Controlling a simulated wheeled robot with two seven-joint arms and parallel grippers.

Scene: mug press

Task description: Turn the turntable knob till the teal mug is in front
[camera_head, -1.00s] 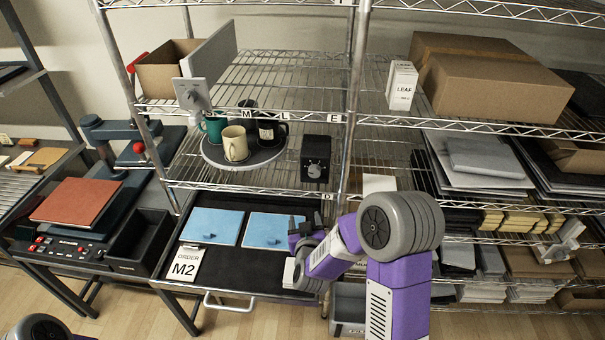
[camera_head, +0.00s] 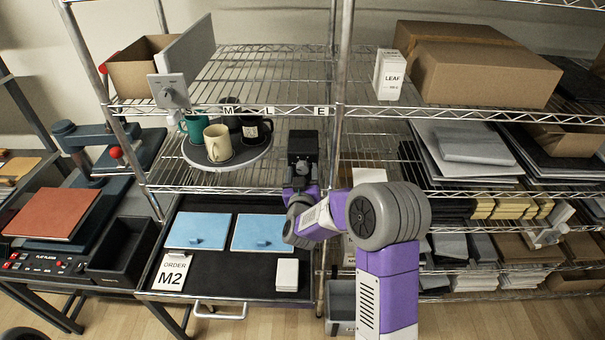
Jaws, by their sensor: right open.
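The round grey turntable (camera_head: 215,166) sits on the middle shelf. The teal mug (camera_head: 194,126) is at its back left, a cream mug (camera_head: 217,143) at its front, and a black mug (camera_head: 253,129) at its right. Another dark mug (camera_head: 229,105) shows partly at the back, behind the shelf edge. The black knob box (camera_head: 303,143) stands to the right of the turntable. My right gripper (camera_head: 301,168) is open and raised in front of the box, covering its knob; I cannot tell whether it touches the knob. My left gripper is out of view.
Below is a black tray (camera_head: 235,272) with two blue pads (camera_head: 197,230), an order card (camera_head: 172,272) and a white stack (camera_head: 287,275). A shelf post (camera_head: 333,150) stands right of the knob box. A press (camera_head: 100,150) is at the left.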

